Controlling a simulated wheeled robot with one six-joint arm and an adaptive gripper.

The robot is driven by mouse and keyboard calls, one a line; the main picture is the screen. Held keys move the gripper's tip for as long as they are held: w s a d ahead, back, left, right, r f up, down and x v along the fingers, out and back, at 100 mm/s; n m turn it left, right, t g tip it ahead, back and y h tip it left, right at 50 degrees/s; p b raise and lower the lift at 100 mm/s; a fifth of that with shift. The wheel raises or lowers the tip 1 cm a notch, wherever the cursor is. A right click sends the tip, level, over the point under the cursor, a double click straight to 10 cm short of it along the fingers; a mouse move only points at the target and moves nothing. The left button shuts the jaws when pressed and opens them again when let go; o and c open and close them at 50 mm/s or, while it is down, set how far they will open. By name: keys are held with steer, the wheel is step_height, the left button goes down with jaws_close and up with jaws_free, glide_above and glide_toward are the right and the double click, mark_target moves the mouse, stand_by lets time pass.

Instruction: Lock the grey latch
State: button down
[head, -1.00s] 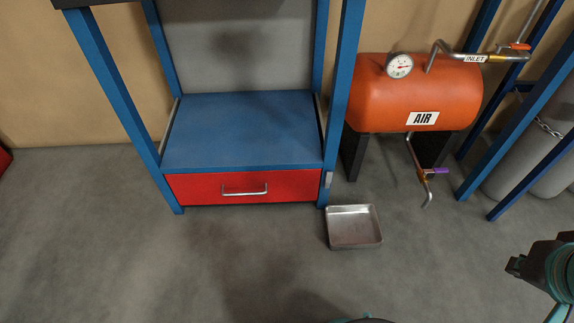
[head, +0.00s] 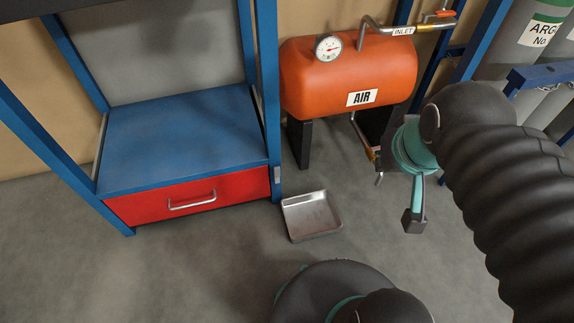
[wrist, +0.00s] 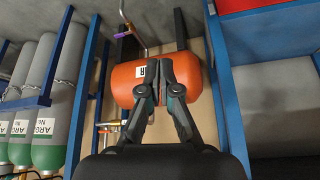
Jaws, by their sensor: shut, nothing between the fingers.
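The grey latch (head: 277,174) is a small grey piece on the front right blue post of the cabinet, beside the right end of the red drawer (head: 222,191). The drawer looks closed, its front level with the frame. The latch is too small to tell how it is turned. In the wrist view my gripper (wrist: 159,80) is shut and empty, with its fingers side by side in front of the orange tank. I cannot make out the latch there. In the head view my arm reaches in from the right, well right of the latch, apart from the cabinet.
The orange air tank (head: 345,76) stands right of the cabinet, with pipes and a gauge (head: 328,47). A metal tray (head: 312,216) lies on the floor before the post. Gas cylinders (wrist: 57,90) stand beyond blue rack bars. Floor left of the tray is clear.

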steer(key=w+a+f+m+g+y, duration=0.25)
steer(key=w+f+m, duration=0.2)
steer(key=w, duration=0.55)
steer(key=w+a+f+m+g+y, duration=0.25)
steer(key=w+f, duration=0.25)
steer(key=w, duration=0.5)
steer(key=w+f+m+g+y, duration=0.1)
steer(key=w+f, duration=0.3)
steer(key=f, duration=0.4)
steer(key=w+f+m+g+y, duration=0.1)
steer(key=w+f+m, duration=0.2)
steer(key=f, duration=0.4)
steer(key=w+a+f+m+g+y+b, duration=0.1)
steer(key=w+f+m, duration=0.2)
steer(key=f, duration=0.5)
steer(key=shift+w+f+m+y, duration=0.3)
steer(key=shift+w+f+m, duration=0.1)
steer(key=shift+w, duration=0.4)
steer(key=shift+a, duration=0.2)
glide_toward(277, 174)
step_height(277, 174, down, 5)
steer(key=a, duration=0.2)
steer(key=shift+s+a+r, duration=0.1)
steer(key=shift+s+a, duration=0.05)
steer(key=shift+a, duration=0.45)
